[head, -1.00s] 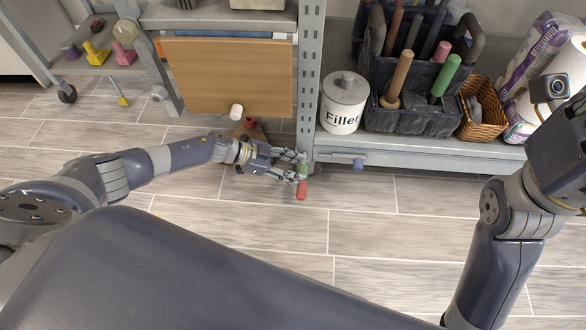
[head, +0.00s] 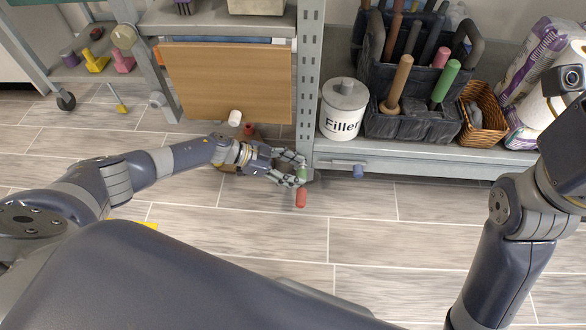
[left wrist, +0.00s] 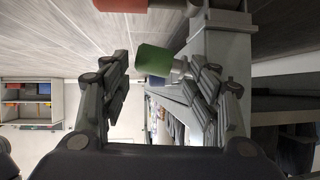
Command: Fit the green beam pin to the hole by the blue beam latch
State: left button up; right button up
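The green beam pin (head: 302,174) is at the foot of the perforated rack post (head: 309,100). In the left wrist view its green head (left wrist: 153,60) has a grey shank pointing toward the post. A red pin (head: 300,198) sits beside it, nearer me. My left gripper (head: 302,171) is open, its fingers on either side of the green head. In the left wrist view the head is closer to the right finger; contact is unclear. The blue beam latch (head: 358,171) is on the lower beam, right of the post. The hole is hidden. My right gripper is out of view.
A Filler tin (head: 342,112), black tool caddy (head: 410,123) and wicker basket (head: 484,119) stand on the right shelf. A wooden panel (head: 225,80) is left of the post. A white cylinder (head: 234,117) is near my left wrist.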

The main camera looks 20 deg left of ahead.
pick_arm(q)
jog(key=shift+w+a+r, duration=0.15)
jog(key=shift+w+a, duration=0.1)
jog(key=shift+w, duration=0.05)
jog(key=v, duration=1.2)
jog(key=shift+s, duration=0.2)
jog(key=shift+d, duration=0.15)
